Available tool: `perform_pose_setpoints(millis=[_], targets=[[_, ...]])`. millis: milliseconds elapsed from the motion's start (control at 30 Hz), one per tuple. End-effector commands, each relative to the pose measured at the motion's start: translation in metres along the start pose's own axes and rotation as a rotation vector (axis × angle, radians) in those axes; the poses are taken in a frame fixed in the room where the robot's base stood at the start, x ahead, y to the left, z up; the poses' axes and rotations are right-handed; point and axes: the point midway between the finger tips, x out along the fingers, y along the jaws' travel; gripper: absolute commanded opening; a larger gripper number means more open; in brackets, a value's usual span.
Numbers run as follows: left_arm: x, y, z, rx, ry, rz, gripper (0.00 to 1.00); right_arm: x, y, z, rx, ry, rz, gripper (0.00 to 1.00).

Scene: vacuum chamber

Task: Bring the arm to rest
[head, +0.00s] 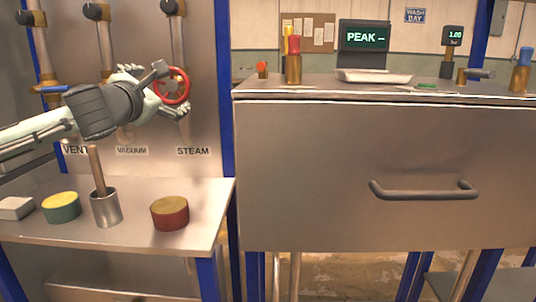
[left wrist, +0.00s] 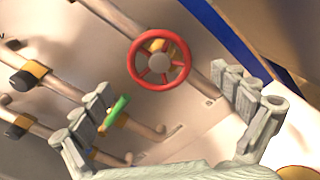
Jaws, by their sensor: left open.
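My left gripper (head: 158,92) is at the upper left of the head view, in front of the panel with the VENT, VACUUM and STEAM labels. Its fingers are spread apart with nothing between them. The red handwheel (head: 174,86) on the steam pipe shows right beside the gripper in the head view. In the left wrist view the red handwheel (left wrist: 159,61) lies beyond the open fingers (left wrist: 175,110), and I see no finger around its rim. My right gripper shows in neither view.
A shelf (head: 190,188) below my left arm holds a white block (head: 15,208), a green-and-yellow tin (head: 61,208), a metal cup (head: 106,209) with a wooden handle in it, and a red tin (head: 169,213). A steel drawer front (head: 330,160) with a dark handle (head: 424,192) stands right.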

Motion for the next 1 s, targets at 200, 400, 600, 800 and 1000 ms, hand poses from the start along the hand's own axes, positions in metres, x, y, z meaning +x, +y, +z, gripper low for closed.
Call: perform_pose_setpoints(millis=[200, 400, 600, 800, 1000], targets=[[-0.041, 0.001, 0.0, 0.0, -0.001, 0.001, 0.98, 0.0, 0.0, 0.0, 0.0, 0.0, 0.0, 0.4], [-0.066, 0.0, 0.0, 0.0, 0.0, 0.0, 0.98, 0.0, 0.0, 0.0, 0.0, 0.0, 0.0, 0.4], [-0.029, 0.0, 0.001, -0.001, 0.0, 0.001, 0.98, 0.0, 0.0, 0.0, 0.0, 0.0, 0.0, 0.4], [0.009, 0.0, 0.0, -0.001, 0.001, 0.001, 0.98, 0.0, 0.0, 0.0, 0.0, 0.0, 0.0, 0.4], [0.05, 0.0, 0.001, -0.001, -0.001, 0.001, 0.98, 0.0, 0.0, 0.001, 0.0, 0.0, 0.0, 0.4]])
